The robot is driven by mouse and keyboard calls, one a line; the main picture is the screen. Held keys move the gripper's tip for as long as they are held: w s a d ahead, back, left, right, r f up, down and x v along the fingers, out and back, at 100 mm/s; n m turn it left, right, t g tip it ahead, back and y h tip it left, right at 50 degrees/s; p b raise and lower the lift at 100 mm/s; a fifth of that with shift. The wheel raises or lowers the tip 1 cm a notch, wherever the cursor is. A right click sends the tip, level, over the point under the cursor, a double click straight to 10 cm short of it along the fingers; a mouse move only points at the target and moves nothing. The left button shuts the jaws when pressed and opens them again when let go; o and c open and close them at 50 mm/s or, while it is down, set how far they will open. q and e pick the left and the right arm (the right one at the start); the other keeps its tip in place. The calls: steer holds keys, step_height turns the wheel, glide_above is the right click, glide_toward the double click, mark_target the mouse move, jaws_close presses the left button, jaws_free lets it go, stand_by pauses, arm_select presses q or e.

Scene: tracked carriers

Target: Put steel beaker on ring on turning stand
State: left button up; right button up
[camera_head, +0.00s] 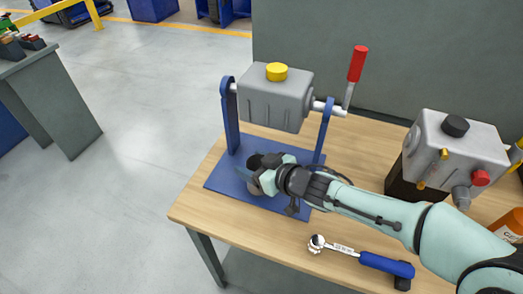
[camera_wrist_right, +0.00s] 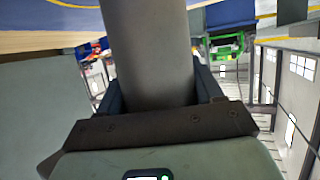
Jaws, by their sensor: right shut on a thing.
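The turning stand is a blue frame with a blue base plate (camera_head: 222,178) on the wooden table, seen in the head view. A grey block with a yellow cap (camera_head: 277,72) hangs between its two uprights, and a crank with a red handle (camera_head: 357,64) is at its right. My right gripper (camera_head: 262,174) is low over the base plate, beneath the block. In the right wrist view a plain grey cylinder, seemingly the steel beaker (camera_wrist_right: 150,55), is between the fingers, which are shut on it. In the head view my gripper mostly hides it. I cannot make out the ring. My left gripper is not in view.
A grey housing with a black cap (camera_head: 455,126) stands at the right of the table (camera_head: 285,248). A blue-handled ratchet wrench (camera_head: 385,264) lies near the front, below my right arm. An orange container (camera_head: 510,225) is at the right edge.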

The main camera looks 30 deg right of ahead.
steer(key=shift+w+d, duration=0.45)
steer(key=shift+d, duration=0.05)
steer(key=shift+w+d+p, duration=0.55)
steer(key=shift+w+d, duration=0.45)
steer(key=shift+d, duration=0.2)
steer(key=shift+w+d+f+b, duration=0.1)
steer(key=shift+w+f+b, duration=0.05)
steer(key=shift+f+b, duration=0.6)
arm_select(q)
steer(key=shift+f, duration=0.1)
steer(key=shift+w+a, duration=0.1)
arm_select(e)
steer(key=shift+f, duration=0.1)
steer(key=shift+f, duration=0.15)
steer(key=o, duration=1.1)
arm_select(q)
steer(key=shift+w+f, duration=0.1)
